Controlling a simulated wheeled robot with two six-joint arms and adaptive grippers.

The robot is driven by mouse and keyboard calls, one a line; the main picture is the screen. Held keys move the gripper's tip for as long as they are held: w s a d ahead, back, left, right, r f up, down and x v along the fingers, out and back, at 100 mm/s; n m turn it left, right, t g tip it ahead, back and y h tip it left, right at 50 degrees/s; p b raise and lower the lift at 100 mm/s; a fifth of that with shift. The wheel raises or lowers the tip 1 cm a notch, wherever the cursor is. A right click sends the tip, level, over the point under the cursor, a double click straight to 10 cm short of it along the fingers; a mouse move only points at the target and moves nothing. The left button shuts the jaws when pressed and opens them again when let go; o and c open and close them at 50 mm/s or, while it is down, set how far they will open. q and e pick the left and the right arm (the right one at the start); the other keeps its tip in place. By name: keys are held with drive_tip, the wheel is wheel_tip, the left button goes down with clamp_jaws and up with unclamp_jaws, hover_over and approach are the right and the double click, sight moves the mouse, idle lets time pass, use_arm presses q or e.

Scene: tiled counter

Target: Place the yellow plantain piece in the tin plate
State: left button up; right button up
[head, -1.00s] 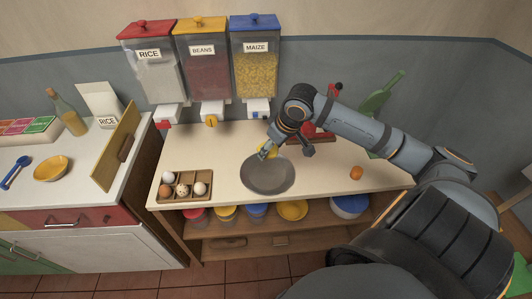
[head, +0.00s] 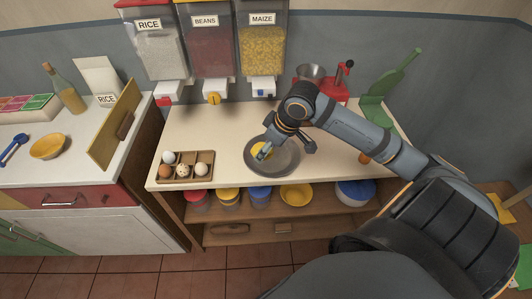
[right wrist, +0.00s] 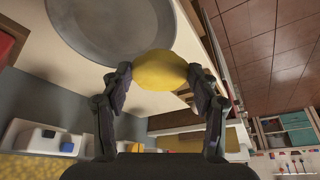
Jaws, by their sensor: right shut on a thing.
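The tin plate (head: 285,167) is a round grey dish on the cream counter, near its middle. The yellow plantain piece (head: 257,149) is in my right gripper (head: 262,154), over the left part of the plate in the head view. In the right wrist view the plantain piece (right wrist: 160,71) sits between both fingers of my right gripper (right wrist: 160,82), which is shut on it. The plate (right wrist: 110,28) lies behind it there, its rim partly hidden by the piece. Whether the piece touches the plate I cannot tell. My left gripper is not in view.
A wooden egg tray (head: 187,180) stands left of the plate. Dispensers for rice, beans and maize (head: 262,45) hang behind. An orange item (head: 364,158) lies right, beside my arm.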

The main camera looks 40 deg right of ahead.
drive_tip(key=w+d+f, duration=0.1)
drive_tip(key=f, duration=0.1)
drive_tip(key=w+d+f, duration=0.1)
drive_tip(key=w+f, duration=0.1)
drive_tip(key=w+d+f, duration=0.1)
drive_tip(key=w+f, duration=0.1)
drive_tip(key=shift+w, duration=0.2)
drive_tip(key=shift+w+d+f, duration=0.1)
drive_tip(key=shift+f, duration=0.85)
drive_tip(key=shift+w+d+f, duration=0.1)
drive_tip(key=shift+f, duration=0.8)
drive_tip(key=shift+f, duration=0.15)
drive_tip(key=o, duration=1.3)
drive_tip(key=shift+c, duration=0.2)
drive_tip(key=p+v, duration=0.2)
drive_tip(key=v, duration=1)
drive_tip(key=shift+a+r, duration=0.15)
drive_tip(key=shift+r, duration=0.05)
